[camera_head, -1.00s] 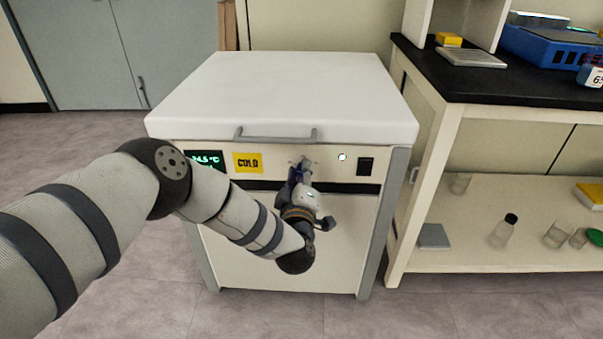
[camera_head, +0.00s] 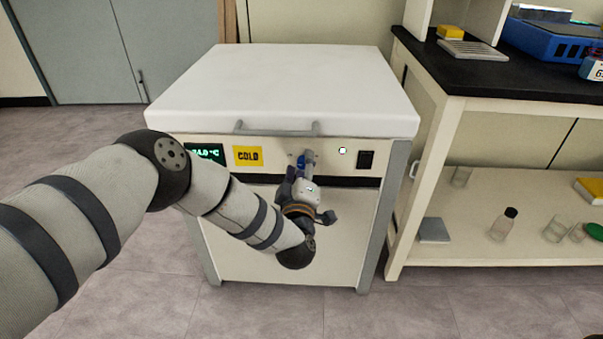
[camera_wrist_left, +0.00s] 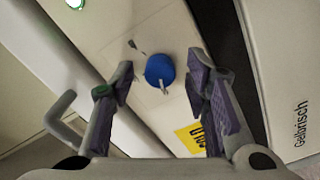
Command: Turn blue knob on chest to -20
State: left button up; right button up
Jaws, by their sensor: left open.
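The white chest (camera_head: 285,85) stands in front of me with its lid closed. Its blue knob (camera_head: 307,158) shows on the front panel just beyond my left gripper (camera_head: 299,173). In the left wrist view the round blue knob (camera_wrist_left: 159,70) has a pale pointer mark at its lower edge. My left gripper (camera_wrist_left: 160,78) is open, with one purple-padded finger on each side of the knob and visible gaps between. The green temperature display (camera_head: 205,153) sits at the panel's left. Its digits are small and I cannot read them surely. My right gripper is out of view.
A yellow COLD label (camera_head: 248,156), a black switch (camera_head: 366,160) and a lit white button (camera_head: 342,151) are on the panel. The lid handle (camera_head: 277,130) juts out above the knob. A bench (camera_head: 470,80) with labware stands at the right.

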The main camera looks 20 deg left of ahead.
pick_arm(q)
jog(key=v, duration=1.1)
jog(key=shift+s, duration=0.3)
jog(key=shift+d+r, duration=0.1)
